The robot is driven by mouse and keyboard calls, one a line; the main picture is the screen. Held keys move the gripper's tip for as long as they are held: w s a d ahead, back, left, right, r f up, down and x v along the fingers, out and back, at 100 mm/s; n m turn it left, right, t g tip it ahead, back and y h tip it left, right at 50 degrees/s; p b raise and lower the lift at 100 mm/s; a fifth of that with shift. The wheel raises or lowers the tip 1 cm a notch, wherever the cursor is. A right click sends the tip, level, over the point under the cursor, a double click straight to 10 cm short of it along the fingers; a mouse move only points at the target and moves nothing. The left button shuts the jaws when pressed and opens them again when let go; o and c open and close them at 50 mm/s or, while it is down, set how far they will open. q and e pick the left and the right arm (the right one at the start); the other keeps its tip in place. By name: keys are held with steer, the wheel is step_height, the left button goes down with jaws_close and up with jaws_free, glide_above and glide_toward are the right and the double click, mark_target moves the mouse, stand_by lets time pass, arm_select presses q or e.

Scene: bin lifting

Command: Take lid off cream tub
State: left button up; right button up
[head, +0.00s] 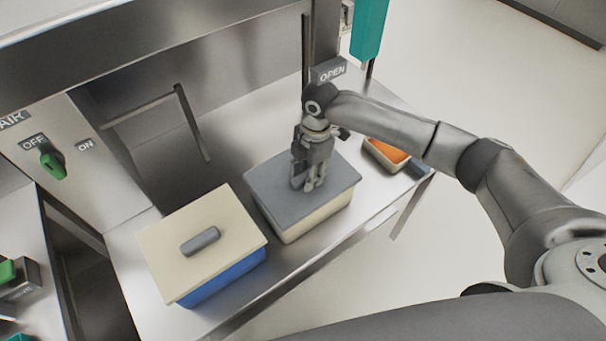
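The cream tub (318,218) stands on the steel counter with a flat grey lid (272,193) on top. My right gripper (314,187) points down at the middle of this lid, with its fingertips at or just above the surface. Any handle there is hidden behind the fingers, and I cannot tell whether they are closed on something. The lid looks level and seated on the tub. My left gripper is not in view.
A blue tub (222,281) with a cream lid (175,235) and grey handle (200,241) stands close on the left. A small tray with orange contents (388,153) lies behind right. A metal bar handle (192,120) rises at the back. The counter's front edge (290,284) is near both tubs.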

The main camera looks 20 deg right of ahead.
jaws_close()
steer(key=shift+r, duration=0.1)
